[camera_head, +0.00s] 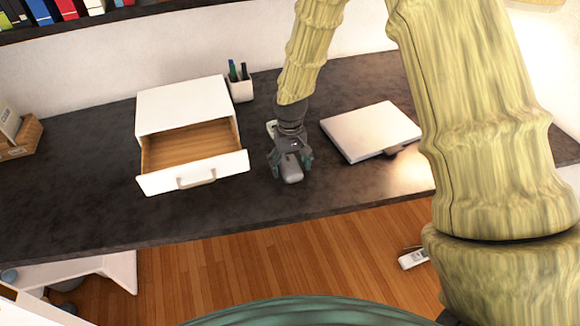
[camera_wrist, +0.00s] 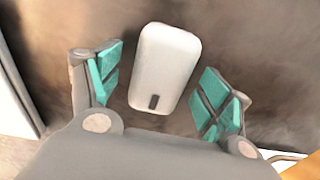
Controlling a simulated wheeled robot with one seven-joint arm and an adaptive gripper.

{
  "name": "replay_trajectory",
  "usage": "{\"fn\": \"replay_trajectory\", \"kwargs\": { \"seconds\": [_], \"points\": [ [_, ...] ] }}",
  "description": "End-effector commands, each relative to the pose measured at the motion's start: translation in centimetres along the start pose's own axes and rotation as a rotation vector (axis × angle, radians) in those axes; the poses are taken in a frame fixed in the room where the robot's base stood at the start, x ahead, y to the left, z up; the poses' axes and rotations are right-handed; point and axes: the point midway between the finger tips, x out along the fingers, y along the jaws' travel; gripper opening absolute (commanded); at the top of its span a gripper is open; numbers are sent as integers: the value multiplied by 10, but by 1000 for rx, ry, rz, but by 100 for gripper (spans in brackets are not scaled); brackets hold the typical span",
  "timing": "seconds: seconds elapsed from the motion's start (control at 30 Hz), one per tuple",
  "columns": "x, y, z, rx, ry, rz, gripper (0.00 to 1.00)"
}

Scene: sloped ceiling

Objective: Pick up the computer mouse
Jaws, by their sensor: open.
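The computer mouse (camera_head: 291,171) is a light grey rounded block on the dark desk, between the open drawer and the laptop. In the wrist view the mouse (camera_wrist: 165,68) looks whitish with a small dark slot at its near end. My gripper (camera_head: 291,163) is above it, pointing down, with its jaws open. In the wrist view my gripper's teal-padded fingers (camera_wrist: 158,92) stand on both sides of the mouse, with gaps showing between pads and mouse. Part of the mouse is hidden by my gripper in the head view.
A white drawer box (camera_head: 184,100) with its drawer pulled out stands to the left. A closed silver laptop (camera_head: 371,130) lies to the right. The front desk edge is clear.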

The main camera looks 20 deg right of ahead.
Motion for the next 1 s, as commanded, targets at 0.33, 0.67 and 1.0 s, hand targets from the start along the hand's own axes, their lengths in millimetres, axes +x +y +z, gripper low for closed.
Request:
{"fn": "replay_trajectory", "kwargs": {
  "seconds": [0.33,0.67,1.0],
  "points": [
    [8,0,0,0,1,0,79],
    [8,0,0,0,1,0,28],
    [6,0,0,0,1,0,28]
  ]
}}
